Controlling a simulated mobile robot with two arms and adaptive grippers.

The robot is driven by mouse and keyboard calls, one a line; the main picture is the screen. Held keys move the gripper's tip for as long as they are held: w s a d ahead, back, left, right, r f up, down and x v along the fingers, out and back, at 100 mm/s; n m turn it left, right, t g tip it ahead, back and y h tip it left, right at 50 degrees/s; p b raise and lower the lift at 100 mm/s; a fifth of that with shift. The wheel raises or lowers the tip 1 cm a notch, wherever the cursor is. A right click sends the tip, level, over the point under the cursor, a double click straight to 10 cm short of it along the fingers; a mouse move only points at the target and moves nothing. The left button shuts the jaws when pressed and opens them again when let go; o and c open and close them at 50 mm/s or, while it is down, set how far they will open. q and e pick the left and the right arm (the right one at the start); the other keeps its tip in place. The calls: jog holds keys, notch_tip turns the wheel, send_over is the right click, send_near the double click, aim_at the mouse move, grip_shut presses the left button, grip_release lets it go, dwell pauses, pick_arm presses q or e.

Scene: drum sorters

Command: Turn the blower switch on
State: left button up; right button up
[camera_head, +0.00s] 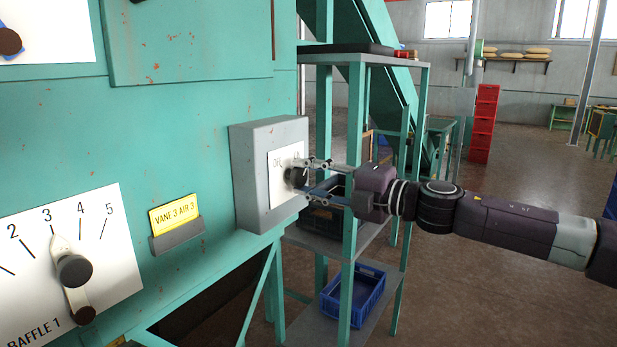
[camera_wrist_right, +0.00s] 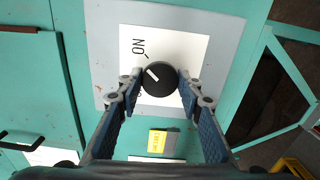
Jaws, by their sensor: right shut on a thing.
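The blower switch is a round black knob (camera_wrist_right: 160,79) with a white pointer line, on a white plate (camera_wrist_right: 207,51) fixed to a grey box (camera_head: 252,180). The box is on the side of the green machine. In the right wrist view, the word ON shows on the plate and the pointer line points up-left, roughly toward the tick by ON. OFF shows small in the head view. My right gripper (camera_head: 303,179) is shut on the knob, with one finger on each side, as the right wrist view (camera_wrist_right: 159,89) also shows. My left gripper is not in view.
A baffle dial (camera_head: 75,270) and a yellow VANE 3 AIR 3 label (camera_head: 174,216) are on the panel left of the box. A green shelf rack (camera_head: 357,200) with a blue crate (camera_head: 352,296) stands behind my right gripper. Open floor lies to the right.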

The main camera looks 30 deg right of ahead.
jog(key=shift+m, duration=0.4)
jog(key=o, duration=1.1)
jog(key=shift+w+a, duration=0.2)
jog(key=shift+s+d+r, duration=0.1)
jog(key=shift+s+d, duration=0.05)
jog(key=shift+s, duration=0.15)
jog(key=shift+s+d, duration=0.15)
jog(key=shift+s, duration=0.25)
jog(key=v, duration=1)
jog(key=shift+s, duration=0.3)
